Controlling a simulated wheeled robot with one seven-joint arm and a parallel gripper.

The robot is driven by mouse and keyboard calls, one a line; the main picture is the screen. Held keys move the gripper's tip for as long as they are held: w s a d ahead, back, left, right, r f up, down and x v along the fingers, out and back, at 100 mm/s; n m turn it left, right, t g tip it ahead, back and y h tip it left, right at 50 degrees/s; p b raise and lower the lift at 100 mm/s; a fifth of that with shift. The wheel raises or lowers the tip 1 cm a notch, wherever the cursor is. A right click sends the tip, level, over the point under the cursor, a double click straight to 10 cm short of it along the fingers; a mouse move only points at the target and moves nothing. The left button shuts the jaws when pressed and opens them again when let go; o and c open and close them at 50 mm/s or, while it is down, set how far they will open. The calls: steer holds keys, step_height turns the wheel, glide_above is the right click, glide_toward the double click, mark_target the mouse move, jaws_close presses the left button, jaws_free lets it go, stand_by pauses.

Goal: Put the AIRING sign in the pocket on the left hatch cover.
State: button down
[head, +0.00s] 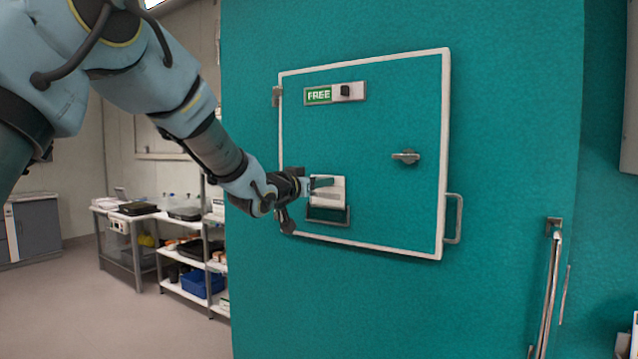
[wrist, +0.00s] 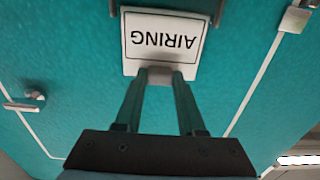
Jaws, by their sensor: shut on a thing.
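The white AIRING sign (head: 328,190) is in front of the lower left part of the hatch cover (head: 375,130). In the wrist view the sign (wrist: 163,43) reads upside down. My gripper (head: 308,187) is shut on the grey tab at the sign's top edge, between both fingertips in the wrist view (wrist: 160,76). The pocket (head: 328,216) is a dark metal frame on the cover. The sign's lower edge is at the pocket's top, between its side brackets in the wrist view (wrist: 218,12). I cannot tell whether the edge is inside or in front of it.
A green FREE slider (head: 335,93) is at the cover's top. A latch knob (head: 406,157) and a grab handle (head: 453,218) are at its right. A vertical rail (head: 549,290) stands farther right. Shelves and a bench (head: 130,225) are at the left, beside open floor.

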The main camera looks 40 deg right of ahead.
steer(key=shift+f+b, duration=1.45)
steer(key=shift+b, duration=0.25)
stand_by(0.9)
stand_by(0.3)
steer(key=shift+c, duration=2.1)
jaws_free()
steer(key=shift+a, duration=0.1)
steer(key=b+v, duration=0.2)
steer(key=v, duration=0.5)
steer(key=shift+a, duration=0.1)
